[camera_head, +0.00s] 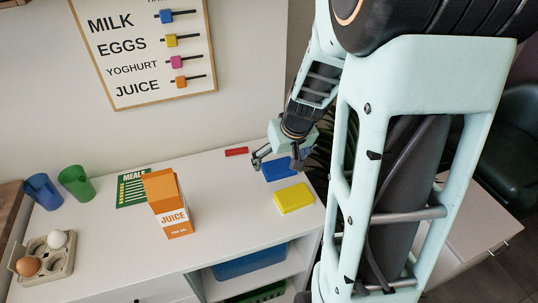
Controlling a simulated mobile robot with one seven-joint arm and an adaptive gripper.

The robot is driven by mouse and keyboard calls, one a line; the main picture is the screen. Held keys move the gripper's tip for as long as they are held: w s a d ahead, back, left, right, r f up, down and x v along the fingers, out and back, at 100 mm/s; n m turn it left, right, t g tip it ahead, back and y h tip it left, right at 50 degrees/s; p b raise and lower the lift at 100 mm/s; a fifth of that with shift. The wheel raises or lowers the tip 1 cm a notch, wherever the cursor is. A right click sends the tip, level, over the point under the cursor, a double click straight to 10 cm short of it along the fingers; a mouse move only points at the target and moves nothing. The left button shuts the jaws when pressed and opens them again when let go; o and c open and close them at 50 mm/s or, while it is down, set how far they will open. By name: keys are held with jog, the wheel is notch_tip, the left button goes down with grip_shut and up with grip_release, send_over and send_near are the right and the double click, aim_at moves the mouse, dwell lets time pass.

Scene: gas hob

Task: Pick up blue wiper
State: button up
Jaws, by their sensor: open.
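The blue wiper (276,172) looks like a flat blue block lying on the white counter near its right end. My gripper (274,165) is above and around the wiper's far side in this view, fingers pointing down. It is open, with its two fingers spread apart and nothing held. Part of the wiper is hidden behind the right finger. I cannot tell whether the fingers touch the wiper or the counter.
A yellow block (294,198) lies just in front of the wiper, and a small red block (236,152) lies behind-left. An orange juice carton (170,205), green card (131,190), cups (76,186) and egg tray (60,262) stand left. Counter between carton and wiper is clear.

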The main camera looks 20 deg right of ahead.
aim_at(279, 166)
jog(key=x, duration=0.4)
jog(key=shift+d+f+b, duration=0.1)
jog(key=shift+d+b, duration=0.1)
jog(key=shift+b, duration=0.15)
jog(key=c, duration=1.2)
